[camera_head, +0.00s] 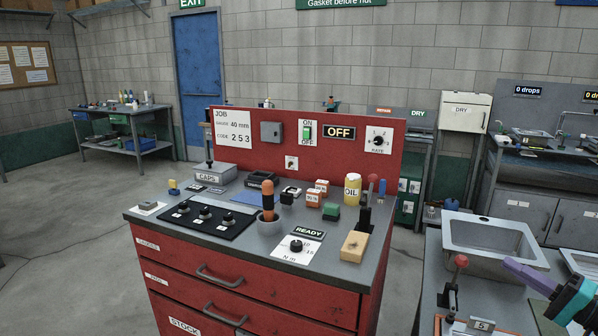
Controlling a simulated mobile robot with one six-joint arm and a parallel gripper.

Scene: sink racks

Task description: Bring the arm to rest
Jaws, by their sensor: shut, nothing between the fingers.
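My gripper (514,265) shows at the lower right edge, with purple fingers and a black and teal body. It is shut and empty, pointing left. It is in front of the metal sink basin (492,243) in the picture; I cannot tell how high above the bench it is. The rest of my arm is cut off by the right edge of the frame.
A red workbench (250,300) with a grey top holds knobs, small boxes, an orange-handled tool (268,195) and a wooden block (354,247). A red-knobbed lever (459,262) stands left of my gripper. Open floor (70,260) lies at left.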

